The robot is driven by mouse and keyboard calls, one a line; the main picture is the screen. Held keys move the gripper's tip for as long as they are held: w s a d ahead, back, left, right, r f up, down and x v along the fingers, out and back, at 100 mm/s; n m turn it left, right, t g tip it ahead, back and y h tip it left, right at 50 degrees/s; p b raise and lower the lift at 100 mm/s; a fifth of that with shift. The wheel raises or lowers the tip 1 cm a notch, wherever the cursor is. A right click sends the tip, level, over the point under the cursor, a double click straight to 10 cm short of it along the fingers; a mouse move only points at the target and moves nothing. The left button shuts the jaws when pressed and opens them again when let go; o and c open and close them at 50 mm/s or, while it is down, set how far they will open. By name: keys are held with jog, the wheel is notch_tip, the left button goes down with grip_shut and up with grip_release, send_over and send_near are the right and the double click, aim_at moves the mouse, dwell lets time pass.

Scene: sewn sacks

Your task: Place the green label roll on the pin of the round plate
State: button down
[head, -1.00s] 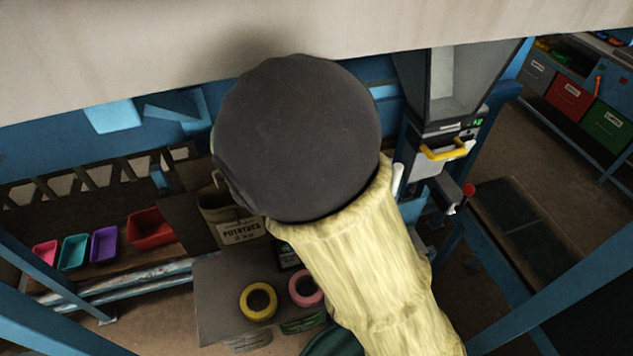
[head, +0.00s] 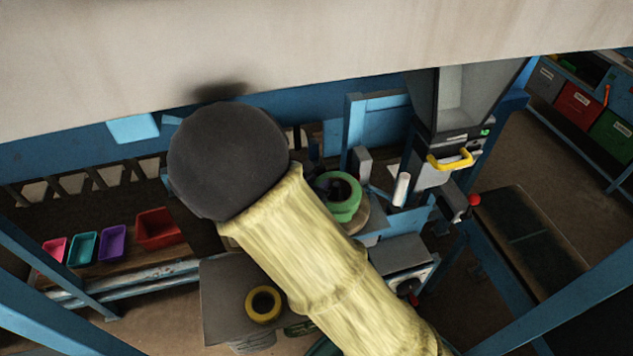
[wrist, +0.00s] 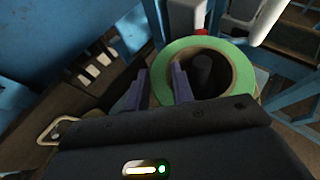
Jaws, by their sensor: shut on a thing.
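The green label roll (head: 344,211) sits at the round plate (head: 361,220), whose tan edge shows beside it in the head view. In the wrist view the roll (wrist: 207,43) is a wide green ring, and the dark upright pin (wrist: 203,70) shows within its hole. My gripper (wrist: 161,75) has its purple fingers at the ring's left side, one in the hole and one outside, shut on the roll's wall. I cannot tell whether the roll is around the pin or just above it, nor whether it touches the plate. My arm hides the fingers in the head view.
A yellow roll (head: 264,304) lies on a grey board (head: 222,290) in front. Behind the plate stands a machine with a yellow handle (head: 450,161), and a white cylinder (head: 401,189) is close to the roll's right. Small coloured bins (head: 112,242) stand at left.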

jog(key=shift+f, duration=0.25)
jog(key=c, duration=1.4)
grip_release()
jog(key=shift+c, duration=0.2)
jog(key=shift+s+a+r, duration=0.2)
jog(key=shift+s+a, duration=0.1)
jog(key=shift+s, duration=0.1)
jog(key=b+v, duration=0.3)
jog(key=v, duration=0.8)
jog(key=shift+d, duration=0.1)
